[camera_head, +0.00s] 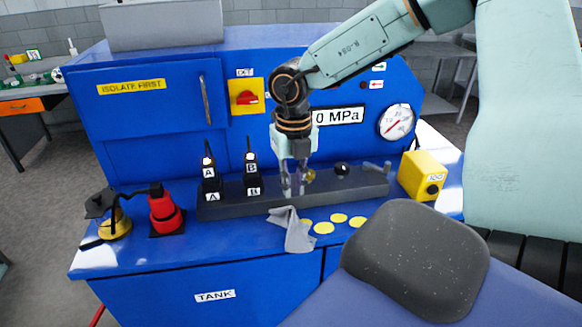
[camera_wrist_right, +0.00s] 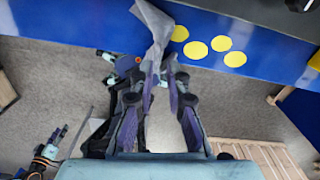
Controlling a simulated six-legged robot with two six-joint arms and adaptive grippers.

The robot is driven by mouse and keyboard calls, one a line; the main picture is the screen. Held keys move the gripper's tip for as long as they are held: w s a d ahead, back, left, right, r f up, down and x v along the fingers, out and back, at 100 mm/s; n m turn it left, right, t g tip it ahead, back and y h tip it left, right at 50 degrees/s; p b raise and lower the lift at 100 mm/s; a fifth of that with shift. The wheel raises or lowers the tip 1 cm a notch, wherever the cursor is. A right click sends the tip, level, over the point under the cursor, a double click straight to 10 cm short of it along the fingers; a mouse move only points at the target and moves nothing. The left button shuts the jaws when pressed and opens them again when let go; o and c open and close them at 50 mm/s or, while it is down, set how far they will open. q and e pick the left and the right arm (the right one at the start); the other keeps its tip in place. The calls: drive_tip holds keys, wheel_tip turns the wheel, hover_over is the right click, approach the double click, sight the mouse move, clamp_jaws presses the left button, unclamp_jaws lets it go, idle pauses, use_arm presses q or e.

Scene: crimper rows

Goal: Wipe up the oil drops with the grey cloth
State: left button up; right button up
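In the right wrist view the cloth (camera_wrist_right: 156,25) narrows to a point between the fingertips. My right gripper (camera_head: 293,190) points down, its fingers (camera_wrist_right: 164,66) close together on the cloth's upper end. Several round yellow oil drops (camera_head: 323,228) lie flat on the bench just right of the cloth. They also show in the right wrist view (camera_wrist_right: 221,43), close beside the cloth.
Behind the gripper stands a dark rail (camera_head: 235,206) with black plugs labelled A and B. A red beacon-like part (camera_head: 165,212) stands left, and a yellow box (camera_head: 422,176) right. A blue cabinet with a gauge (camera_head: 396,122) rises behind. A dark rounded pad (camera_head: 418,258) fills the lower right.

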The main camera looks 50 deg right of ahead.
drive_tip(key=o, duration=0.4)
drive_tip(key=shift+w+d+f, duration=0.1)
drive_tip(key=shift+w+d, duration=0.05)
drive_tip(key=shift+d, duration=0.05)
drive_tip(key=o, duration=0.5)
drive_tip(key=shift+w+a, duration=0.1)
drive_tip(key=shift+a, duration=0.1)
drive_tip(key=shift+o, duration=1.4)
drive_tip(key=shift+d, duration=0.15)
drive_tip(key=shift+f, duration=0.15)
wheel_tip(320, 180, down, 4)
drive_tip(key=shift+r+b, duration=0.15)
drive_tip(key=shift+b, duration=0.65)
